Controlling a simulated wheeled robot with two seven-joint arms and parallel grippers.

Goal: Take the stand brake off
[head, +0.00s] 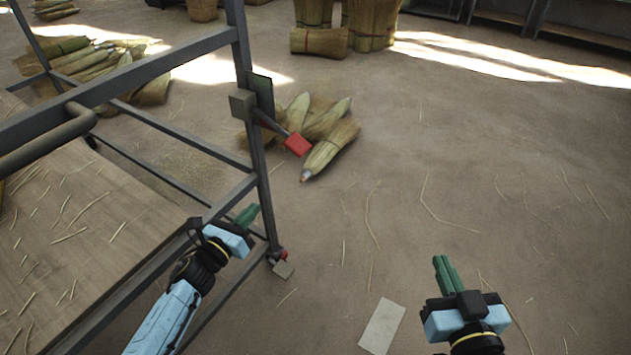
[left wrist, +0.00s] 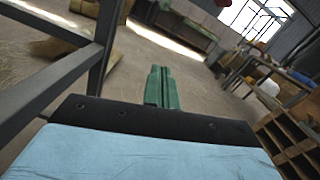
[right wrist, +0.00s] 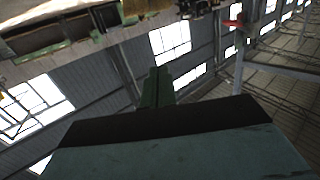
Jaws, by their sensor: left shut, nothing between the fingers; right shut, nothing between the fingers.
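The stand (head: 225,185) is a dark metal frame at the left of the head view. On its near right post is a block with a lever ending in a red grip (head: 298,144), pointing right and down. I cannot tell which one is the brake. My left gripper (head: 250,214) is shut and empty beside the post, below the red grip, and I cannot tell if it touches the post. My right gripper (head: 445,268) is shut and empty over open floor, well right of the stand.
A wooden board (head: 90,230) with loose straw lies within the frame at left. Broom heads (head: 328,148) lie on the floor behind the red grip. A pale sheet (head: 382,326) lies near my right gripper. Floor at right is mostly clear. A shelf (left wrist: 295,140) shows in the left wrist view.

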